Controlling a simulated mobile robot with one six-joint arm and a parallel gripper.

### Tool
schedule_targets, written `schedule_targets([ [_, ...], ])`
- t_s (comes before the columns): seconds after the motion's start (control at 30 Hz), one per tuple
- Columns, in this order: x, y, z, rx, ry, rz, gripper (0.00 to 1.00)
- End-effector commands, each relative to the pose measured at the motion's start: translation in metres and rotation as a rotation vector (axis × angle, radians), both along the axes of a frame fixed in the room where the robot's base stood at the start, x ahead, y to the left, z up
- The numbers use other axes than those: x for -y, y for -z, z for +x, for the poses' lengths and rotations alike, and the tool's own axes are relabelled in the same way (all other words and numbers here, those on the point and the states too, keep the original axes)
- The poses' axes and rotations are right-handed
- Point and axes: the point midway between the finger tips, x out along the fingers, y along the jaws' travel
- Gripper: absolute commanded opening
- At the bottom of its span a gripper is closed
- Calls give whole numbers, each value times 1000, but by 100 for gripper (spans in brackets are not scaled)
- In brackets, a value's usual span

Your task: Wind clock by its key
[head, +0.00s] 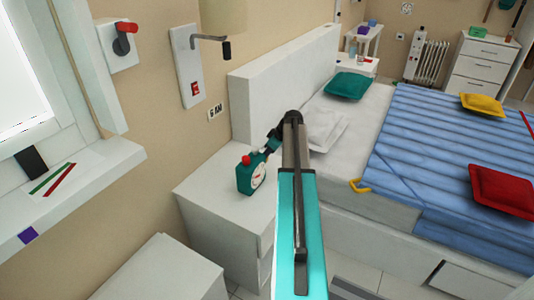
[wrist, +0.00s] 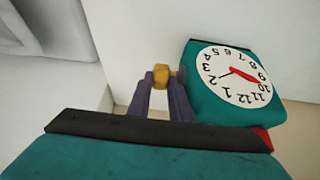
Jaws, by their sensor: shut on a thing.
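The teal clock (head: 250,178) with red parts on top stands on the white nightstand (head: 205,195) in the head view. In the wrist view the clock (wrist: 205,105) fills the right side, its white face and red hand upside down. My gripper (wrist: 161,78) is shut on the small brass key (wrist: 161,72) beside the clock. I cannot tell how the key joins the clock, as its inner part is hidden. In the head view my gripper (head: 266,153) is beside the clock's upper right, and the key is too small or hidden to make out.
The bed with a white headboard (head: 285,75) and blue cover (head: 430,130) is to the right. Another white cabinet top (head: 160,275) is at the lower left.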

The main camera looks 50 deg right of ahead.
Motion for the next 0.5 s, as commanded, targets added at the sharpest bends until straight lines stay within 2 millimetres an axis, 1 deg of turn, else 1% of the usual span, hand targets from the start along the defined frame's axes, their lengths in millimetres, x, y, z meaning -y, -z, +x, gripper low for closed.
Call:
schedule_targets([
  [0.03, 0, -5, 4, -35, -3, -9, 0],
  [0.5, -1, -7, 15, -392, -3, -98, 0],
])
